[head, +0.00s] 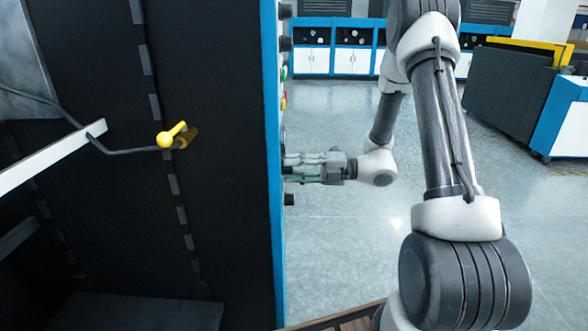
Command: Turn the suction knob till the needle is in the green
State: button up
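My gripper (290,168) is level and points left at the control face on the right side of a dark machine cabinet (225,150). Its fingertips are at or very near that face, which I see almost edge-on. I cannot tell whether they touch a knob or how far apart they are. A black knob (288,198) sticks out just below the fingers. More black knobs (286,43) stick out higher up. I cannot tell which one is the suction knob. No gauge, needle or green zone shows from this angle.
A blue edge strip (271,230) runs down the cabinet's corner. A yellow-handled valve (172,135) is on the dark side. Blue and white cabinets (350,60) stand at the back. A dark machine (510,85) stands right. Open grey floor (335,235) lies between.

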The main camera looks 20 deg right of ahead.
jog(key=o, duration=0.4)
jog(key=v, duration=1.2)
